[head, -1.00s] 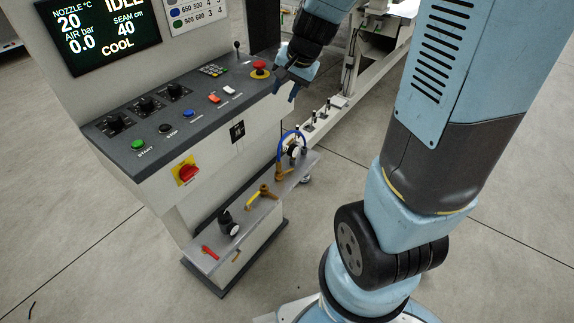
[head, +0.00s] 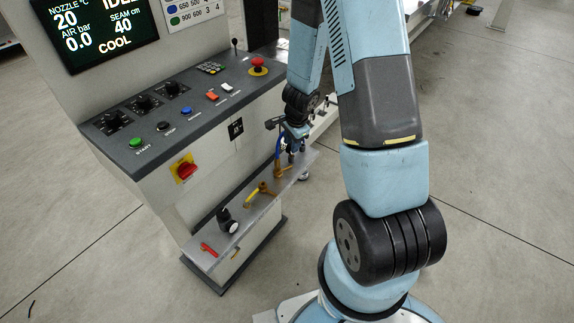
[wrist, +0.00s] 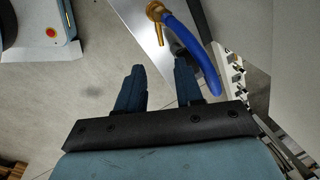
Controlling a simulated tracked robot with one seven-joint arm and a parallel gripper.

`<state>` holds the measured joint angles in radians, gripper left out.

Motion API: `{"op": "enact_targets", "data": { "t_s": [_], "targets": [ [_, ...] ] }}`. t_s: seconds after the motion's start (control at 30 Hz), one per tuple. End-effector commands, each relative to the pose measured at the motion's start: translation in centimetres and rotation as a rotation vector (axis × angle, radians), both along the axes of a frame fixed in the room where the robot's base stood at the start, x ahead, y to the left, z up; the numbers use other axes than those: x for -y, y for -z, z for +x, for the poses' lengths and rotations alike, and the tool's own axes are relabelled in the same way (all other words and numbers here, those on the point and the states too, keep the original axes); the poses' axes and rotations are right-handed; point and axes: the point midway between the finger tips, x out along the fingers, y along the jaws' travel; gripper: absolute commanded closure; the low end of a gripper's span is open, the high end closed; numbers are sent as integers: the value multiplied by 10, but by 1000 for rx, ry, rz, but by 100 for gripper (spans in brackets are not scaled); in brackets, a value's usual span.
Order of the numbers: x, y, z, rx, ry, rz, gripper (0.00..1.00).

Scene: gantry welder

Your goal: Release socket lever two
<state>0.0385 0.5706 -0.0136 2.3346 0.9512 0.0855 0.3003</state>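My gripper (head: 292,150) is over the far end of the grey shelf on the console's side, above the brass fittings. In the wrist view its two dark fingers (wrist: 158,82) stand apart with nothing between them. The blue hose (wrist: 192,48) and a brass fitting (wrist: 156,10) lie just beyond the fingertips, towards the right. On the shelf (head: 229,235) are a brass fitting with a blue hose (head: 278,147), another with a yellow hose (head: 252,197), and a red-handled piece (head: 208,249). No label shows which lever is number two.
The console (head: 150,130) with buttons, knobs and a red emergency stop (head: 258,66) stands close on the left of my arm. A black fitting with a white round face (head: 229,221) sits on the shelf. Small clamp-like parts (wrist: 235,72) line a rail. The floor at front right is clear.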

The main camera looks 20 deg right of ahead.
Motion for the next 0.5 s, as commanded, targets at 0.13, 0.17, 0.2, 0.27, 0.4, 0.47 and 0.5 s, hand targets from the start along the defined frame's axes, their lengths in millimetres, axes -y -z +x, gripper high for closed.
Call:
{"op": "enact_targets", "data": {
  "t_s": [0.13,0.17,0.2,0.27,0.4,0.47,0.5],
  "targets": [
    [0,8,1,-2,4,0,64],
    [0,10,1,-3,4,0,64],
    [0,14,2,-3,4,0,64],
    [0,19,3,-3,4,1,64],
    [-1,34,5,-3,3,1,64],
    [-1,41,6,-5,3,1,64],
    [-2,45,8,-4,2,1,64]
  ]
}}
